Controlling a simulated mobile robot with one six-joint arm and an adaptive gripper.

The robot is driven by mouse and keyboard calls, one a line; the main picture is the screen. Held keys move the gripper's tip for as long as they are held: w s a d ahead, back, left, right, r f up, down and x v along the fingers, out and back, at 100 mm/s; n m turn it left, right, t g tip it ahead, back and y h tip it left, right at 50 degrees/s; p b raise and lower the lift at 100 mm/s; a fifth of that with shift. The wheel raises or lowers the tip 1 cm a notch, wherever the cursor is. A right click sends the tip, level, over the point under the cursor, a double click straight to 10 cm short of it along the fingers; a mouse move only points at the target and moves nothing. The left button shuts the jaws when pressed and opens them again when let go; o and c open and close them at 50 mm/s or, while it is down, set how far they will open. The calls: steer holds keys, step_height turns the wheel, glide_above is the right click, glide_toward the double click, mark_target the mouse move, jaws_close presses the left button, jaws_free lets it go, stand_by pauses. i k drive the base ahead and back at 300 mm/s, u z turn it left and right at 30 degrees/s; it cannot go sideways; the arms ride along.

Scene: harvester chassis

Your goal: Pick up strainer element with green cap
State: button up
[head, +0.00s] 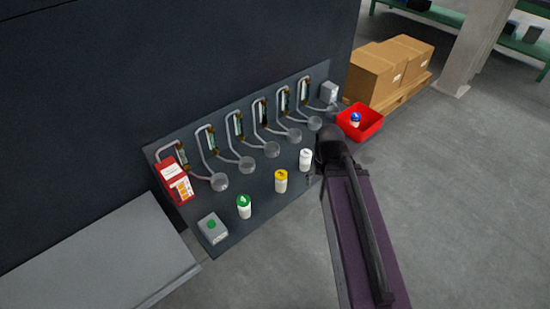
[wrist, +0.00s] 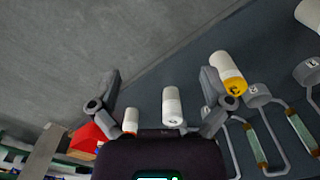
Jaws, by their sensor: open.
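The strainer element with the green cap (head: 244,205) stands upright on the dark panel shelf in the head view, at the near left end of the row. In the wrist view a white body (wrist: 311,14) is cut off at the top right corner; its cap is out of frame, so I cannot tell if it is the green one. My gripper (wrist: 160,86) is open and empty, its two fingers spread. It is at the right end of the row, near the white-capped element and well apart from the green-capped one. In the head view my arm mostly hides it.
A yellow-capped element (head: 281,181) and a white-capped element (head: 305,160) stand right of the green one. A grey box with a green button (head: 212,228) is to its left. Bent pipes with round cups line the panel behind. A red bin (head: 372,125) holds a blue-capped element.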

mark_target(243, 201)
steer(key=u, duration=0.35)
steer(key=k, duration=0.85)
steer(key=z, duration=0.15)
